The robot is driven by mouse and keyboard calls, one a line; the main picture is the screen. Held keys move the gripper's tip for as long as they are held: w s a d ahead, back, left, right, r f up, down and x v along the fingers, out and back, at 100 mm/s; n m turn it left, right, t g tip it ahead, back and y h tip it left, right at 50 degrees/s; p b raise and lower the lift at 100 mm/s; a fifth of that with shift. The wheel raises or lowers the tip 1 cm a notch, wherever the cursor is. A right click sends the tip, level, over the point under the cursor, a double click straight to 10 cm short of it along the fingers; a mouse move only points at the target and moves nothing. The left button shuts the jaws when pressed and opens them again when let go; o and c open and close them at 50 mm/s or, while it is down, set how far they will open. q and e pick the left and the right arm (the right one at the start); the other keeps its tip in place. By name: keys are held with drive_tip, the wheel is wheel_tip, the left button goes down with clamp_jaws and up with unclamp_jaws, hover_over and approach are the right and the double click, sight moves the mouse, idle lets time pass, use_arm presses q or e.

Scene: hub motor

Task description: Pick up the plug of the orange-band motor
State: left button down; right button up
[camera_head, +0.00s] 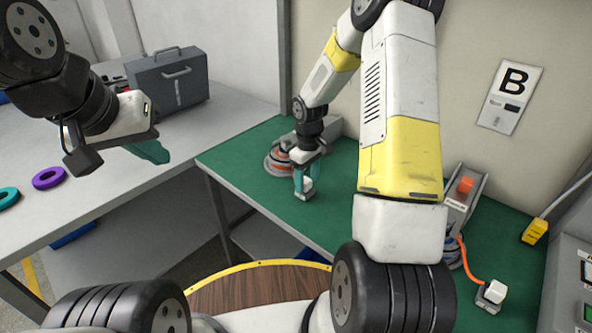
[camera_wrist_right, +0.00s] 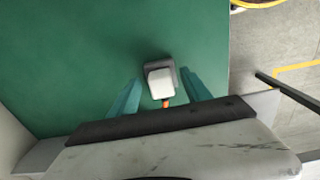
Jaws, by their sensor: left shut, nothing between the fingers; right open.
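The orange-band motor (camera_head: 277,160) stands on the green table, partly hidden behind my right gripper. Its white plug (camera_head: 307,188) sits on the green surface in front of it. My right gripper (camera_head: 306,180) is open and pointed down over this plug. In the right wrist view, the plug (camera_wrist_right: 160,84) shows a white body on a dark grey part, with a bit of orange cable. It lies between my two teal fingertips (camera_wrist_right: 160,92), with gaps on both sides.
A second motor (camera_head: 453,252) stands at the right, partly hidden by my arm, with an orange cable to a white plug (camera_head: 492,292). A grey toolbox (camera_head: 168,82), a purple ring (camera_head: 48,178) and a teal ring (camera_head: 7,197) are on the grey table. A yellow block (camera_head: 535,231) is at the far right.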

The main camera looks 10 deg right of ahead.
drive_tip(key=shift+f, duration=0.55)
clamp_jaws()
drive_tip(key=shift+r, duration=0.1)
